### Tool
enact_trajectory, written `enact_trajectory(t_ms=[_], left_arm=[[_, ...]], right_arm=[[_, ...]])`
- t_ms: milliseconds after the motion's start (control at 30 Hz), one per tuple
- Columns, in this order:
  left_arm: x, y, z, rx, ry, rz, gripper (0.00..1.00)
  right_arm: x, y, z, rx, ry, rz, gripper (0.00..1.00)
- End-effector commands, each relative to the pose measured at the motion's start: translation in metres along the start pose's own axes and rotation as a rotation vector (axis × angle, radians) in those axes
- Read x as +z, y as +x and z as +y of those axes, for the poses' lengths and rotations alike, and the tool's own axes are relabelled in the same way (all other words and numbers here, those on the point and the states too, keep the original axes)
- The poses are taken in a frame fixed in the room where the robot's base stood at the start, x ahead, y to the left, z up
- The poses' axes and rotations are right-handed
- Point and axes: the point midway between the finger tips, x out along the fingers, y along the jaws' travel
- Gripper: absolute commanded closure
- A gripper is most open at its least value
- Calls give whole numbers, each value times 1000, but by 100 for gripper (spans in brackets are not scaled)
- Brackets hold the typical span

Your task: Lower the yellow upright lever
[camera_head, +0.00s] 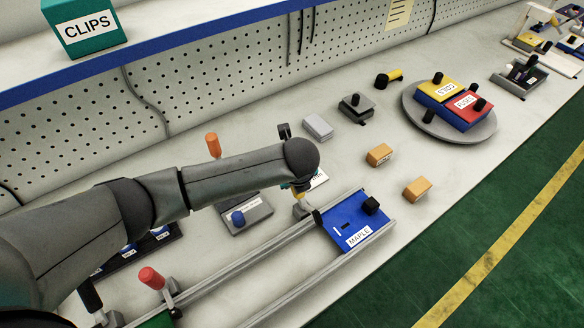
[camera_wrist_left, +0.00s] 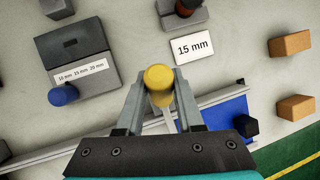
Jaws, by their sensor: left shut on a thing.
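The yellow lever (camera_wrist_left: 158,78) has a round yellow knob and a pale shaft. It stands between the two fingers of my left gripper (camera_wrist_left: 160,92), which is shut on it. In the head view my left arm comes in from the left and its wrist hides most of the gripper; only a bit of the yellow lever (camera_head: 298,192) shows below it, beside the rail. The lever's base is mostly hidden. My right gripper is in neither view.
A blue MAPLE plate (camera_head: 347,228) lies between two rails near the lever. An orange-handled lever (camera_head: 213,146) and a red-handled lever (camera_head: 152,278) stand nearby. A grey block with a blue knob (camera_wrist_left: 77,58) and a 15 mm card (camera_wrist_left: 192,48) lie behind. Orange blocks (camera_head: 379,155) sit to the right.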

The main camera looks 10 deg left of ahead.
Motion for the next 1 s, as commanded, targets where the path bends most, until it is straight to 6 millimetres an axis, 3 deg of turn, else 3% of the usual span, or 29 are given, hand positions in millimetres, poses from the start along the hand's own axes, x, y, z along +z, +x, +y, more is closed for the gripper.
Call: enact_trajectory(t_ms=[33,300,700,1000], left_arm=[[0,-8,-2,7,11,-37,100],[-12,-18,-6,40,60,-266,100],[-27,-24,-10,77,113,-515,100],[-30,-26,-11,87,128,-583,100]], right_arm=[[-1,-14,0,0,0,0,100],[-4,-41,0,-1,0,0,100],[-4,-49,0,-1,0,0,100],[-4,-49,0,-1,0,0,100]])
